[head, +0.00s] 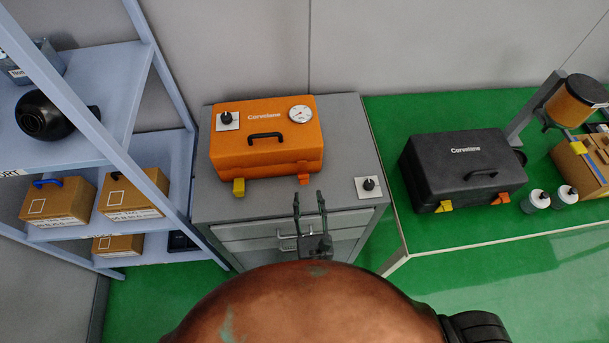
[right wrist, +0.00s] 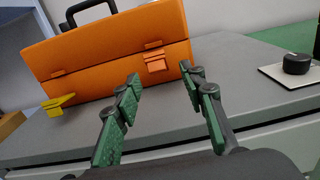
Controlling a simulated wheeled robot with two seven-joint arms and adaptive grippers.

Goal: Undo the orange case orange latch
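The orange case (head: 267,137) lies closed on top of a grey cabinet, with a black handle, a dial and a knob on its lid. Its orange latch (head: 304,179) is on the right of the front face, and its yellow latch (head: 238,187) is on the left. The right wrist view also shows the orange latch (right wrist: 155,62) and the yellow latch (right wrist: 56,104). My right gripper (head: 309,196) is in front of the cabinet's front edge, open and empty. In the right wrist view its green-padded fingers (right wrist: 161,82) are spread, with the orange latch beyond and between them, apart from both. My left gripper is not in view.
The grey cabinet (head: 340,165) has drawers with handles below and a knob on a white plate (head: 368,187) at its right. A black case (head: 463,168) with yellow and orange latches stands on the green table. A shelf (head: 130,75) with boxes stands left.

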